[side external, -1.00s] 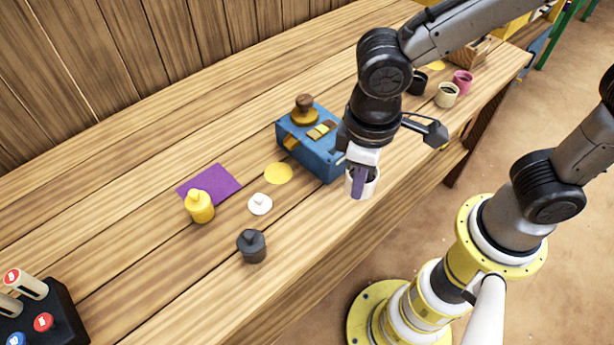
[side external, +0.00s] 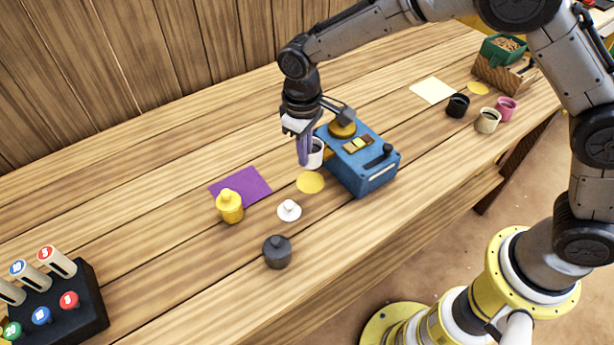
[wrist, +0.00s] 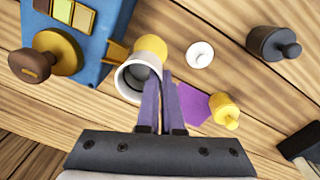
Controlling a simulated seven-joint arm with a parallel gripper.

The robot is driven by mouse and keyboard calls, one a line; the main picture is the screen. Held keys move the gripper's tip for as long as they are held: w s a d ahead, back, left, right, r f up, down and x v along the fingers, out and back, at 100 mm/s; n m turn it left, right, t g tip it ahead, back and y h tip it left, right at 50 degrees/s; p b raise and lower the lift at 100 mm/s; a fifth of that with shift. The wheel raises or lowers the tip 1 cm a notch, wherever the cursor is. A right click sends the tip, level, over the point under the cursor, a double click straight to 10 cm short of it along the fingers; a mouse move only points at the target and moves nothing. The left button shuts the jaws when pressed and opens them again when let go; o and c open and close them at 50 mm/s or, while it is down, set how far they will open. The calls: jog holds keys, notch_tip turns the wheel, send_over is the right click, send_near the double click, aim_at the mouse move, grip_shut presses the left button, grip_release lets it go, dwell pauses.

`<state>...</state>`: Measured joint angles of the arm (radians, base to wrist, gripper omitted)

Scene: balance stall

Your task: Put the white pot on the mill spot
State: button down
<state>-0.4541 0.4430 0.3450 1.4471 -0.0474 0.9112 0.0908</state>
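The white pot (side external: 316,154) is an open round cup with a dark inside. My gripper (side external: 304,150) is shut on its wall and holds it upright or nearly so, to the left of the blue box (side external: 372,175). The wrist view shows the pot's open mouth (wrist: 133,82) beside the two purple fingers (wrist: 162,88). A flat yellow round spot (side external: 310,183) lies on the table by the box, possibly the mill spot; the pot partly covers it in the wrist view (wrist: 152,46). The pot appears above the table, but its exact height is unclear.
A white lid (side external: 289,210), a yellow lidded pot (side external: 229,207), a dark lidded pot (side external: 277,253) and a purple mat (side external: 252,184) lie nearby. Cups (side external: 488,121) stand at the right. A black rack (side external: 75,315) stands at front left. The front table is mostly clear.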

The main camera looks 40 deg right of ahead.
jog(key=shift+f, duration=3.5)
jog(key=c, duration=1.5)
grip_release()
jog(key=shift+f, duration=0.2)
jog(key=o, duration=0.4)
